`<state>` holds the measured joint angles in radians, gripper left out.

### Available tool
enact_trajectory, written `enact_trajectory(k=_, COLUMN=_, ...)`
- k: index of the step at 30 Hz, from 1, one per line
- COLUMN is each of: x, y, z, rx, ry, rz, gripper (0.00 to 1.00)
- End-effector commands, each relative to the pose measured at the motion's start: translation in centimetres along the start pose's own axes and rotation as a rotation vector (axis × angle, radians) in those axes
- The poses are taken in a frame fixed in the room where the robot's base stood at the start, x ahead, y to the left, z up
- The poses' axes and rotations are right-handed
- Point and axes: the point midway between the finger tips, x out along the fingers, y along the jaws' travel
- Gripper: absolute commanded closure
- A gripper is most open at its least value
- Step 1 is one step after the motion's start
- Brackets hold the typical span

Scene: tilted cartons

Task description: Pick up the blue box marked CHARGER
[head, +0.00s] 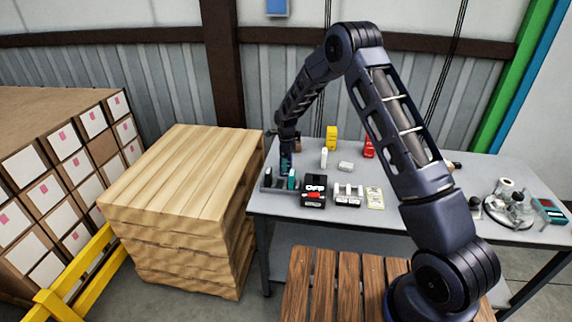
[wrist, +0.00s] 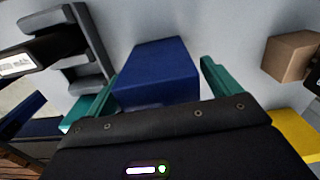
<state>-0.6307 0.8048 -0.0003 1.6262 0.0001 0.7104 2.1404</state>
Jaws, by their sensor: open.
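A plain dark blue box (wrist: 155,72) is in the middle of the wrist view, with no readable marking on the faces I see. My gripper (wrist: 158,88) is open, with one teal finger on the left and one on the right of the box. I cannot tell whether either finger touches it. In the head view my gripper (head: 289,172) points down at the table's left end. I cannot make out the blue box there; the gripper seems to hide it.
A grey rack (wrist: 95,45) and a dark labelled box (wrist: 45,50) are close on the left. A brown box (wrist: 290,55) and a yellow thing (wrist: 298,132) are on the right. The grey table (head: 415,180) holds several small goods. A wooden stack (head: 185,180) stands left of it.

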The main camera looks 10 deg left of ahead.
Motion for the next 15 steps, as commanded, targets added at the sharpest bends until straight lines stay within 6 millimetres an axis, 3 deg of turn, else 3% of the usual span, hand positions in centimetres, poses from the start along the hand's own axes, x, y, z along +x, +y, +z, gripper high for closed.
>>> enact_trajectory(k=2, x=-0.02, y=0.00, z=0.01, rx=0.000, ry=0.000, rz=0.000, gripper=0.13)
enact_trajectory(k=9, x=-0.03, y=0.00, z=0.01, rx=0.000, ry=0.000, rz=0.000, gripper=0.60)
enact_trajectory(k=15, x=-0.06, y=-0.01, z=0.02, rx=0.000, ry=0.000, rz=0.000, gripper=0.63)
